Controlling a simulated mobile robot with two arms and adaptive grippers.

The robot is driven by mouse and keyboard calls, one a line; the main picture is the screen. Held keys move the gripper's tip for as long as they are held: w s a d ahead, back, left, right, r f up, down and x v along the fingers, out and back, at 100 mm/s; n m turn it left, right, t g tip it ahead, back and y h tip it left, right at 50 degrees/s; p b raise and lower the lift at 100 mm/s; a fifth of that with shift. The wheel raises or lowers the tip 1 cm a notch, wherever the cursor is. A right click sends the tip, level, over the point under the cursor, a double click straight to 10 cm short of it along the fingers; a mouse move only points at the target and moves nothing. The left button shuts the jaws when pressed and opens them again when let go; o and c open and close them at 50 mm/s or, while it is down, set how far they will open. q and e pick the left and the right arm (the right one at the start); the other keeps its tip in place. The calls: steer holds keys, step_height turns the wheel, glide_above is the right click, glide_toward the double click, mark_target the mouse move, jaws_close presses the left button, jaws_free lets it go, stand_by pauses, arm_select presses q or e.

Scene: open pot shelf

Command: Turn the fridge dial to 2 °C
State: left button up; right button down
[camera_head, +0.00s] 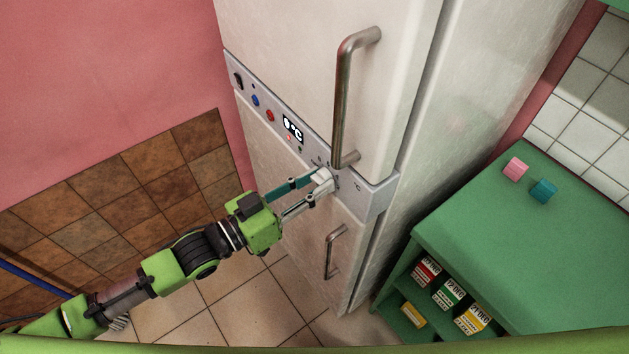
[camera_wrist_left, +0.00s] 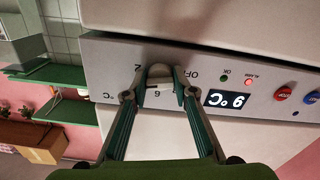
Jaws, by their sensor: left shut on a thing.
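The fridge dial (camera_wrist_left: 160,72) is a pale knob on the grey control strip between the fridge's two doors. My left gripper (camera_head: 318,182) reaches it from the left and is shut on it. In the left wrist view, one finger is on each side of the dial. Scale marks and "OFF" show around the dial, upside down; the fingers hide part of the scale. The display (camera_wrist_left: 226,99) beside it, upside down there, seems to read 6 °C; in the head view the display (camera_head: 292,128) is too small to read surely. My right gripper is not in view.
A long upper door handle (camera_head: 344,95) stands out just above the dial, and a shorter handle (camera_head: 334,250) is below it. Red and blue buttons sit on the strip. A green cabinet (camera_head: 520,250) with small boxes and two blocks stands at right.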

arm_select(q)
steer(key=shift+m, duration=2.2)
steer(key=o, duration=1.1)
steer(key=shift+a, duration=0.1)
steer(key=v, duration=1.2)
steer(key=shift+w, duration=0.1)
